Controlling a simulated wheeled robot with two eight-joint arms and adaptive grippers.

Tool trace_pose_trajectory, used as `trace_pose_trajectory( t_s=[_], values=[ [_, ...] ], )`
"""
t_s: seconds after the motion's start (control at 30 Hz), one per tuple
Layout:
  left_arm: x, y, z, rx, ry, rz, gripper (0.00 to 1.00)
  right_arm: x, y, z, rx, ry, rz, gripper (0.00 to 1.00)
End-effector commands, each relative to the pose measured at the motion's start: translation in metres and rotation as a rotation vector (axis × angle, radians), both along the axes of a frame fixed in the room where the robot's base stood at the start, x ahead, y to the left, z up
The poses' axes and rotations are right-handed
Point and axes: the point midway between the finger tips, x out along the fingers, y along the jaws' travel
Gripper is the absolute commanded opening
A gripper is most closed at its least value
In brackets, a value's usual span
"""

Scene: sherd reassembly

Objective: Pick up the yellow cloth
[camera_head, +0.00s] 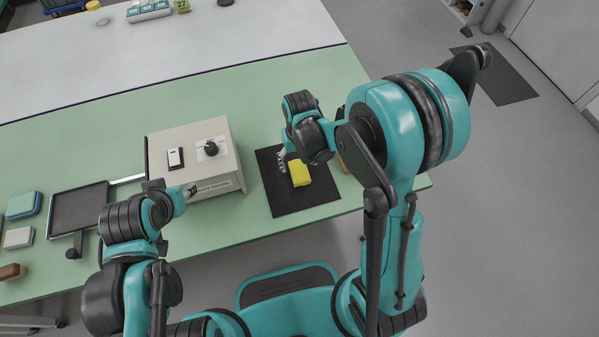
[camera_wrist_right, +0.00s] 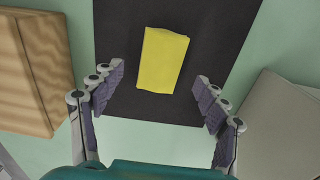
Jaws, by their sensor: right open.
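The yellow cloth (camera_head: 299,173) is a small folded block lying on a black mat (camera_head: 318,193) on the green table. In the right wrist view the cloth (camera_wrist_right: 163,60) lies flat on the mat (camera_wrist_right: 222,50), just beyond and between the fingertips. My right gripper (camera_wrist_right: 158,82) is open and empty above the mat. In the head view my right gripper (camera_head: 283,158) is beside the cloth, partly hidden by its own wrist. My left gripper (camera_head: 191,190) is beside the beige box, away from the cloth; its fingers are too small to read.
A beige box (camera_head: 226,160) with a black knob stands left of the mat. A wooden block (camera_wrist_right: 28,75) lies close on the other side. A dark tray (camera_head: 78,209) and a teal case (camera_head: 23,206) are at the far left. The table behind the mat is clear.

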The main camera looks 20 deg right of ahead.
Motion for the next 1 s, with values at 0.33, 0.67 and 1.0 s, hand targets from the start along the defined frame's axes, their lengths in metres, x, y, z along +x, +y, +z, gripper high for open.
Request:
trace_pose_trajectory(
  t_s=[0.33, 0.67, 1.0],
  values=[
    [0.000, 0.000, -0.025, 0.000, 0.000, 0.000, 0.40, 0.000, -0.001, -0.044, 0.000, -0.001, 0.000, 0.74],
    [0.000, 0.000, -0.023, 0.000, 0.000, 0.000, 0.40, 0.000, -0.001, -0.042, 0.000, -0.001, 0.000, 0.29],
    [0.000, 0.000, -0.023, 0.000, 0.000, 0.000, 0.40, 0.000, -0.001, -0.041, 0.000, -0.001, 0.000, 0.25]
  ],
)
